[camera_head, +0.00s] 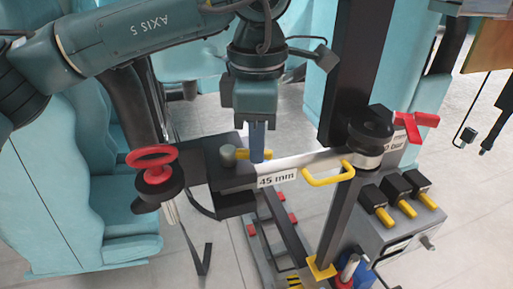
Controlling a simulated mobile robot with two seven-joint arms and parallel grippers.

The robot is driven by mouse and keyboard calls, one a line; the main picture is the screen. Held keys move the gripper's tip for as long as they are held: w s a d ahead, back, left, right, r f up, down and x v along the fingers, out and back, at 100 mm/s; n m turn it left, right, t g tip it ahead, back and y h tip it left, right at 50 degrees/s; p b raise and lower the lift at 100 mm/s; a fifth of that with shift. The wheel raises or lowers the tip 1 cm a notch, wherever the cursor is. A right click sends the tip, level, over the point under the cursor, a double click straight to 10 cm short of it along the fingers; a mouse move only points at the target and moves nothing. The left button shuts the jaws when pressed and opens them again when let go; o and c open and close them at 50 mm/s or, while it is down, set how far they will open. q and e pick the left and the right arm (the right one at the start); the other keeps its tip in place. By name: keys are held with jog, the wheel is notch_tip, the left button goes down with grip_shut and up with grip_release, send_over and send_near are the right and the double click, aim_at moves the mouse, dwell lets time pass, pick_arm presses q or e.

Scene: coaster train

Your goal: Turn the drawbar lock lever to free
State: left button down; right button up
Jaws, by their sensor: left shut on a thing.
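My left gripper (257,152) points straight down from the dark teal arm in the upper middle. The fingers cover part of the lever. I take this to be the drawbar lock lever. The pivot sits on a dark block at the left end of a pale bar with a "45 mm" label (276,179). No marking for free or locked can be read. My right gripper is not in view.
A yellow loop handle (328,176) is on the bar to the right. A red handwheel (152,162) stands to the left. A red valve handle (416,126) and a grey box with several yellow-tipped black levers (398,235) are at the right. Teal seats (75,175) flank the left.

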pick_arm(q)
jog(key=c, duration=1.5)
grip_release()
jog(key=shift+o, duration=0.2)
notch_tip(320, 180, up, 8)
jog(key=shift+f, duration=0.2)
